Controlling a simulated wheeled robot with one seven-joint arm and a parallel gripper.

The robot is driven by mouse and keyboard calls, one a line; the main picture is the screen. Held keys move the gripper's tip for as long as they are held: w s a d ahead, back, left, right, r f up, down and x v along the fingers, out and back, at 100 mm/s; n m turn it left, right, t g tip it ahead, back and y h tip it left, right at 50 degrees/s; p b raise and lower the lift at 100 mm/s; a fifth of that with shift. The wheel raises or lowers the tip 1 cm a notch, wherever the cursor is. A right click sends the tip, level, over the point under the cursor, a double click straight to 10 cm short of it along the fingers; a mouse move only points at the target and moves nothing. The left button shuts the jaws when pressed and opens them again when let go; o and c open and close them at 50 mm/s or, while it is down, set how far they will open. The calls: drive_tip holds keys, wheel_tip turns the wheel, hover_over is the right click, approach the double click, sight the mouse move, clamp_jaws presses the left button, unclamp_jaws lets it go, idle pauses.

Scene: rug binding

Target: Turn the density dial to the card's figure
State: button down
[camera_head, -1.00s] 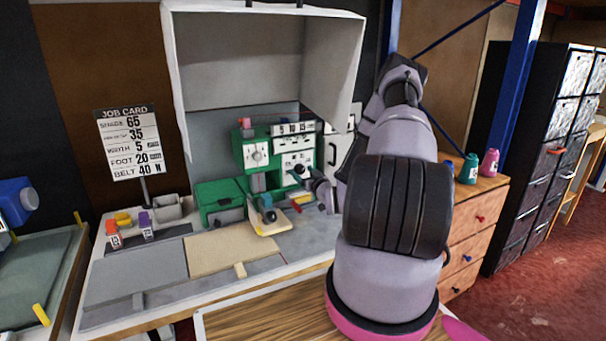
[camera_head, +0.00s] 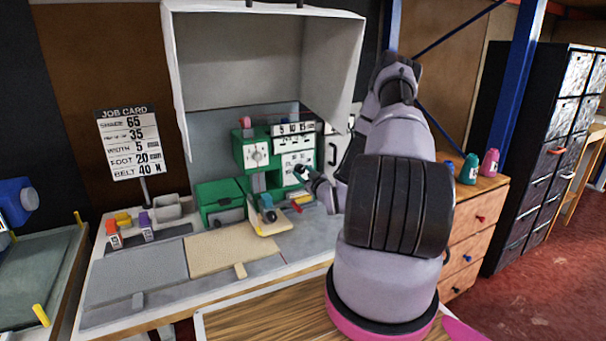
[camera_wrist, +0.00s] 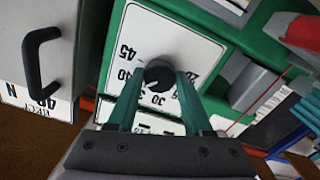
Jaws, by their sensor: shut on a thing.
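The job card (camera_head: 130,142) stands on a post at the left in the head view. It reads 65, 35, width 5, foot 20 and belt 40 N; the labels of the top two lines are too small to read surely. In the wrist view a round black dial knob (camera_wrist: 158,73) sits on a white plate (camera_wrist: 188,47) with figures including 45, 40, 30 and 20 around it. My gripper (camera_wrist: 161,80) is shut on this knob, one teal finger at each side. The knob's exact setting is unclear. In the head view my gripper (camera_head: 303,172) is at the green machine's front.
The green machine (camera_head: 244,184) has another dial (camera_head: 257,155) at its upper left. A grey panel with a black handle (camera_wrist: 40,70) is close at left in the wrist view. Orange and purple items stand on the left of the bench (camera_head: 135,272).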

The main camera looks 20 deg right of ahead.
drive_tip(key=shift+n, duration=2.1)
drive_tip(key=shift+c, duration=1.6)
unclamp_jaws()
drive_tip(key=s, duration=1)
drive_tip(key=shift+s+d, duration=0.25)
drive_tip(key=shift+s, duration=0.15)
